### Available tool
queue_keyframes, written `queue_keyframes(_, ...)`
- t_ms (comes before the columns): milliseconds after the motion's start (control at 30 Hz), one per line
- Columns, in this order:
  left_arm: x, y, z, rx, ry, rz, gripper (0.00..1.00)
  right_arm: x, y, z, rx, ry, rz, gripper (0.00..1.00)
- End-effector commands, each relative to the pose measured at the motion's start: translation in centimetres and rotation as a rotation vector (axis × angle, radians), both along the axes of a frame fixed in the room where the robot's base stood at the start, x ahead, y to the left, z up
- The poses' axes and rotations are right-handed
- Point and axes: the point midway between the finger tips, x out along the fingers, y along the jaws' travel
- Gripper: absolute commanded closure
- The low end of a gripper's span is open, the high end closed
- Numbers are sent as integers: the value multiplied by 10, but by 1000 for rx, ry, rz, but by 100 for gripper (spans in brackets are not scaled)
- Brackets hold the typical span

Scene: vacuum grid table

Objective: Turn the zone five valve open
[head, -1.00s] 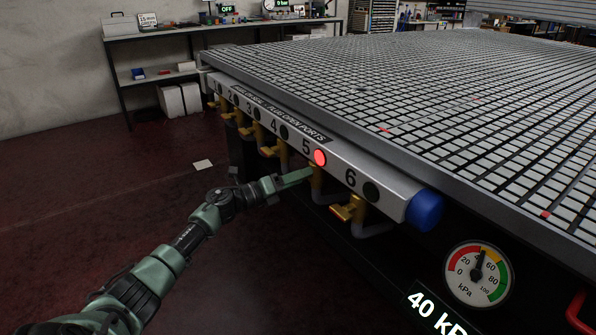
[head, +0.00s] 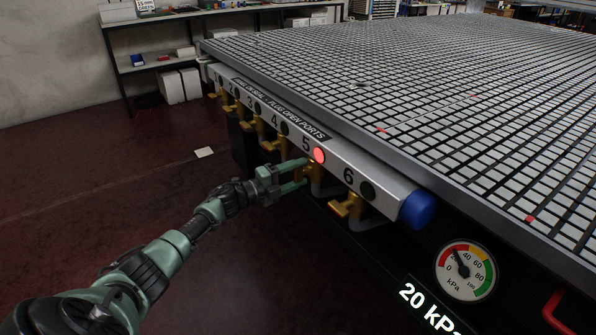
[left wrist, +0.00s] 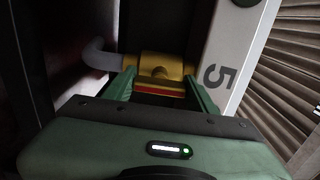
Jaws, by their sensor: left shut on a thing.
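The zone five valve (head: 315,174) is a yellow fitting under the label 5 on the silver rail along the table's side. A lit red lamp (head: 319,156) sits above it. My left gripper (head: 304,173) reaches it from the left, with one finger above the other. In the left wrist view the green fingers (left wrist: 163,88) are on either side of the yellow valve's handle (left wrist: 165,91), which carries a red stripe, and are shut on it. The fingers partly hide the handle, so its exact angle is hard to tell. My right gripper is out of view.
The zone six valve (head: 347,207) is close to the right, with a grey hose. Valves one to four line the rail to the left. A dial gauge (head: 466,271) and a "20 kPa" display (head: 429,307) are at lower right.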

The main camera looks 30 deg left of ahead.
Motion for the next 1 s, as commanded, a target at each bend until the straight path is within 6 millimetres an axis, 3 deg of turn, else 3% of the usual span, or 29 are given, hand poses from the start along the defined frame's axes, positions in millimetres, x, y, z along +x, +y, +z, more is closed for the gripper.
queue_keyframes(567, 0, 1, 0, -32, 13, 3, 84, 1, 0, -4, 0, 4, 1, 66)
queue_keyframes(600, 0, 1, 0, -32, 13, 3, 38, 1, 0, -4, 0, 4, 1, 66)
queue_keyframes(667, 0, 1, 0, -32, 13, 3, 22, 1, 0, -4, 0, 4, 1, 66)
queue_keyframes(1000, -2, 1, 0, -30, 14, 1, 22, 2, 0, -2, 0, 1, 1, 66)
